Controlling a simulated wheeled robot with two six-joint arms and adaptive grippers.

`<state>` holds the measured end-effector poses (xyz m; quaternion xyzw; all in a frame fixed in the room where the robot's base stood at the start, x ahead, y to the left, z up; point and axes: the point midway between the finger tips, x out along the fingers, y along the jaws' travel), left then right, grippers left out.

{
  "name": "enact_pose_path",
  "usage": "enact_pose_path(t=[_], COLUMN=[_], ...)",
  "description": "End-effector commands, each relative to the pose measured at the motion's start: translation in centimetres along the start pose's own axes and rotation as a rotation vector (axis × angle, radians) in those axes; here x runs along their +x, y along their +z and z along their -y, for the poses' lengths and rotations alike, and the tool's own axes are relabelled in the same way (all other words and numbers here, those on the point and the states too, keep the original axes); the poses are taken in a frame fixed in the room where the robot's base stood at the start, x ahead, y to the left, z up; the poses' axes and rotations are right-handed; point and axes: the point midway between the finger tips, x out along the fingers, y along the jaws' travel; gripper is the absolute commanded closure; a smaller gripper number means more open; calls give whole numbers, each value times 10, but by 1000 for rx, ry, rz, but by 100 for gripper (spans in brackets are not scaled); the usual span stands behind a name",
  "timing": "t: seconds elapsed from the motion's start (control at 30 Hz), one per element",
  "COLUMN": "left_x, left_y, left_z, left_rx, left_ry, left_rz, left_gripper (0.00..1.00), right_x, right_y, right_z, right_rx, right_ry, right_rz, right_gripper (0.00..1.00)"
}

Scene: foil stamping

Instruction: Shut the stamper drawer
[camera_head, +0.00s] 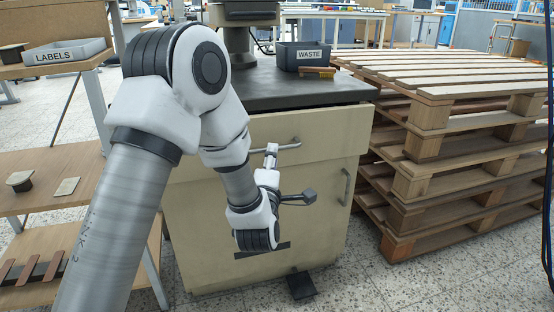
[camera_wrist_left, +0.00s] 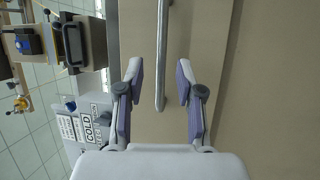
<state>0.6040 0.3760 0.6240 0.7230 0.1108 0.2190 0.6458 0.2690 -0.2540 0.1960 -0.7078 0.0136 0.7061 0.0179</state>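The stamper drawer (camera_head: 330,124) is the beige top front of a cabinet under a dark worktop. How far it stands out from the cabinet is hard to tell. Its metal bar handle (camera_head: 288,147) runs across the front. My left gripper (camera_head: 271,150) is at the handle, partly hidden by its own arm. In the left wrist view the gripper (camera_wrist_left: 158,70) is open, with one finger on each side of the handle bar (camera_wrist_left: 161,55). Gaps show between bar and fingers. The drawer front (camera_wrist_left: 205,40) fills the background. My right gripper is not in view.
A cabinet door (camera_head: 315,225) with an upright handle is below the drawer. Stacked wooden pallets (camera_head: 450,135) stand close at the right. A WASTE bin (camera_head: 304,57) sits on the worktop (camera_head: 265,92). A shelf with a LABELS tray (camera_head: 66,53) is at the left.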

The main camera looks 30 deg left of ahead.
Motion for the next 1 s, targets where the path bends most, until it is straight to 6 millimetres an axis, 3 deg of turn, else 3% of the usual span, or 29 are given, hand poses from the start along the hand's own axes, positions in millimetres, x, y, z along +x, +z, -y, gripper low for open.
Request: enact_pose_path(t=[0.2, 0.5, 0.6, 0.87, 1.0], left_x=[36, 43, 43, 44, 55], left_y=[0, 0, 0, 0, -4], left_z=[2, 1, 1, 1, 3], left_rx=[0, 2, 2, 2, 0], left_ry=[1, -2, -2, -2, -3], left_rz=[-1, 1, 1, 1, 0], left_gripper=[63, 63, 99, 100, 100], right_x=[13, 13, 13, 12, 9], right_y=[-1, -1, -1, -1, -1], right_z=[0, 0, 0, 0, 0], right_rx=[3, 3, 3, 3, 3], right_ry=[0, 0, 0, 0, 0], right_rz=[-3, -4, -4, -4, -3], right_gripper=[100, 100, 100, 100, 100])
